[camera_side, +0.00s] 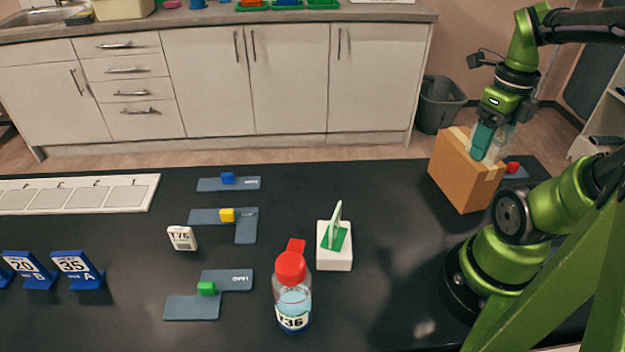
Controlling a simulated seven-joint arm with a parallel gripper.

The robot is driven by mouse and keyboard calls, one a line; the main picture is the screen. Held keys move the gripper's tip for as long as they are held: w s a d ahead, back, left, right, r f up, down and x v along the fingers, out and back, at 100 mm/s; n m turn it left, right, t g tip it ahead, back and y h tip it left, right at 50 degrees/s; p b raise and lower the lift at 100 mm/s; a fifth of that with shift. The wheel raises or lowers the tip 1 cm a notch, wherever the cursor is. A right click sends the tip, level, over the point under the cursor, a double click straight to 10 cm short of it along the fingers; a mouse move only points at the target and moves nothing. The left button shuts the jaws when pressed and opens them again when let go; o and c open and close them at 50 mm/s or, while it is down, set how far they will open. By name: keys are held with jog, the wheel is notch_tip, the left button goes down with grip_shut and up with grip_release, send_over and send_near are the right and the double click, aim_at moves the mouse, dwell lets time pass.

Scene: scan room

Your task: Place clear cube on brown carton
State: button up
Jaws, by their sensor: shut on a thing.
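The brown carton (455,178) stands on the dark table at the right, beside my arm's base. My gripper (490,148) points down over the carton's top. It is shut on a clear, see-through thing (501,140), which looks like the clear cube. One teal finger shows on its left side. The cube's outline is faint and partly hidden by the fingers. Its lower edge looks at or just above the carton's top; I cannot tell whether they touch.
A red-capped bottle (292,300) and a white block with a green upright piece (334,252) stand mid-table. Grey plates with coloured cubes (227,215) lie left of them. Between these and the carton the table is clear.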

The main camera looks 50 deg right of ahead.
jog(key=s+a+m, duration=0.2)
jog(key=s+a, duration=0.1)
jog(key=s, duration=0.1)
jog(key=w+d, duration=0.3)
jog(key=d, duration=0.1)
jog(key=w+d+f, duration=0.1)
jog(key=w+d, duration=0.1)
jog(key=d, duration=0.2)
jog(key=w+d+f, duration=0.1)
jog(key=w+d, duration=0.2)
jog(key=d, duration=0.1)
jog(key=shift+w+d+f, duration=0.1)
jog(key=shift+w+d, duration=0.2)
jog(key=shift+f, duration=1.8)
jog(key=shift+f, duration=0.2)
jog(key=o, duration=1.2)
jog(key=shift+o, duration=0.2)
